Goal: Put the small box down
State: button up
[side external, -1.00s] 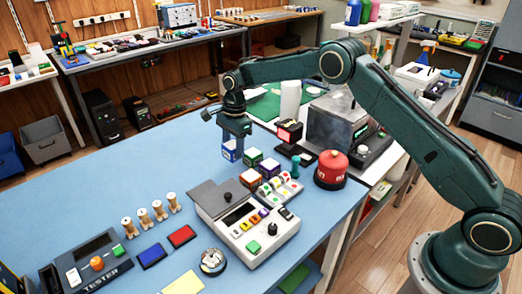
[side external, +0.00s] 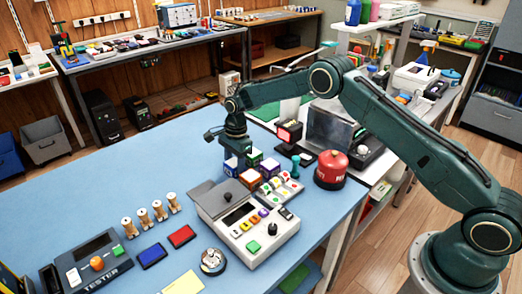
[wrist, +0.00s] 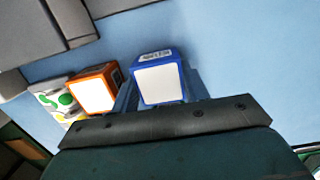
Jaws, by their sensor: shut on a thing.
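The small box is blue with a white face. In the side external view the small box (side external: 231,168) is low at the blue table, mostly hidden by my gripper (side external: 236,155). In the wrist view the small box (wrist: 159,80) sits between the two fingers of my gripper (wrist: 160,98), which is shut on it. I cannot tell whether its underside touches the table. An orange box (wrist: 94,92) with a white face stands beside it in the wrist view, and it also shows in the side view (side external: 250,179).
Two more boxes, one purple and green (side external: 254,156) and one purple (side external: 269,168), stand close to the right. The blue table (side external: 120,180) is clear to the left.

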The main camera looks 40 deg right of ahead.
jog(key=shift+f, duration=0.1)
jog(key=o, duration=1)
notch_tip(320, 180, up, 12)
jog(key=d, duration=0.1)
jog(key=shift+d, duration=0.2)
dwell(0.7)
